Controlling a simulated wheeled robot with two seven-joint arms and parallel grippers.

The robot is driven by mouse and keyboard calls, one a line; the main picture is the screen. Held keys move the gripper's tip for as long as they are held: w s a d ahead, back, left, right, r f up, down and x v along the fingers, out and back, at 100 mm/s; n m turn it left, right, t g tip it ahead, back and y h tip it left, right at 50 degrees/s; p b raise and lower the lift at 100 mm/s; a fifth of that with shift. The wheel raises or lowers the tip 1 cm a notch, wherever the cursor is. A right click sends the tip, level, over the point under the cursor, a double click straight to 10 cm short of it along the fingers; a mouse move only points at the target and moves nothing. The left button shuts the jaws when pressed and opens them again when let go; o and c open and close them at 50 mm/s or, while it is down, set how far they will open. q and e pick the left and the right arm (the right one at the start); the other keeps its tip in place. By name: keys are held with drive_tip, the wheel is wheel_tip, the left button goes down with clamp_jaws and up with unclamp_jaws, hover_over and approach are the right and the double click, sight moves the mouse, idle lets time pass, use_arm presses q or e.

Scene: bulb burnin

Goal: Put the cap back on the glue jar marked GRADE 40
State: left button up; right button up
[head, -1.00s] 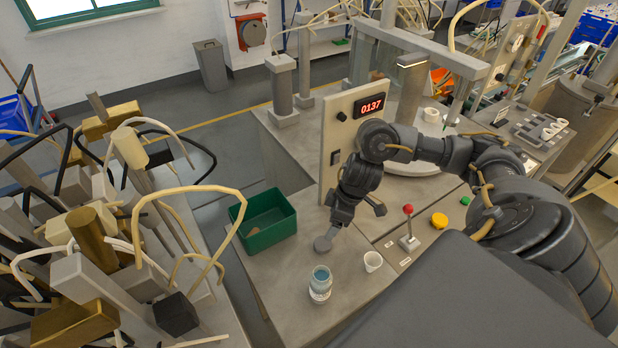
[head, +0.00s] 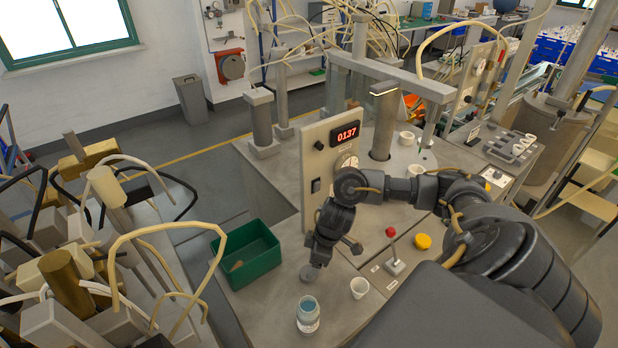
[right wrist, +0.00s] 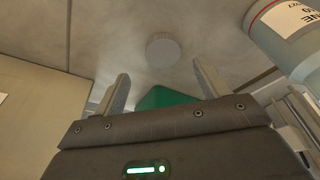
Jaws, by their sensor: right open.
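A glass jar (head: 308,316) with bluish contents and a pale label stands upright and uncapped near the bench's front edge. Its labelled side also shows at the upper right of the right wrist view (right wrist: 290,28); no grade can be read. My left gripper is out of view.
A green bin (head: 232,246) stands left of the disc. A red-knobbed lever (head: 391,233) and a yellow button (head: 423,241) are further right. An upright panel (head: 312,205) stands behind my right arm.

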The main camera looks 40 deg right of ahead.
sight(304, 269)
drive_tip(key=shift+f, duration=0.2)
drive_tip(key=x, duration=0.3)
drive_tip(key=shift+s+a+f+p, duration=0.2)
drive_tip(key=shift+s+f+p, duration=0.1)
drive_tip(key=shift+p, duration=0.1)
drive_tip(key=shift+w+f, duration=0.25)
drive_tip(key=shift+f, duration=0.35)
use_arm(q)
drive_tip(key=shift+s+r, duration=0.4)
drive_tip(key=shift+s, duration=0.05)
use_arm(e)
drive_tip(key=c, duration=1)
